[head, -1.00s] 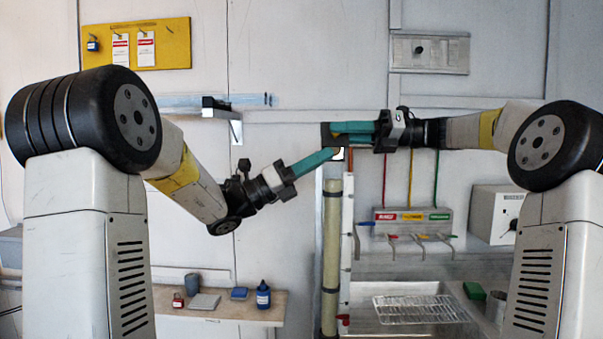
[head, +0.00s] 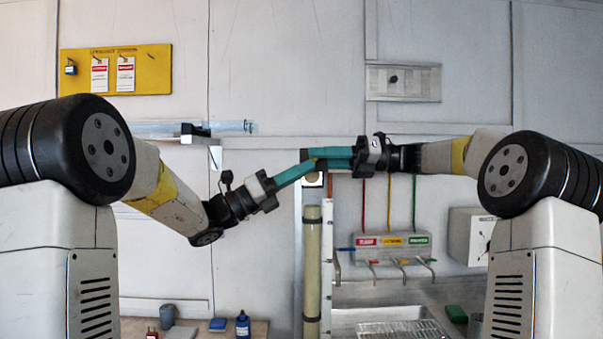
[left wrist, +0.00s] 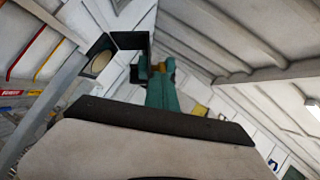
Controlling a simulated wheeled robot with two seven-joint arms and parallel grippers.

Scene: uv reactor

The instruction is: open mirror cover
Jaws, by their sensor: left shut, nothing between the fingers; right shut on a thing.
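The mirror housing (head: 329,185) is a dark square frame atop a pale column. Its round tan mirror face shows below the grippers and also in the left wrist view (left wrist: 101,63). A black cover plate (left wrist: 130,40) stands out from the frame's edge, so the cover looks at least partly open. My right gripper (head: 315,154) reaches in from the right, shut on what looks like the cover's edge; the grasp is largely hidden. My left gripper (head: 314,164) is shut and empty, its teal fingers slanting up to just below the right fingertips. Whether they touch is unclear.
Hanging hoses and a labelled valve panel (head: 393,246) are right of the column, above a sink with a wire rack (head: 403,329). A shelf with a blue bottle (head: 243,325) is at lower left. A wall bracket (head: 200,137) sits behind my left arm.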

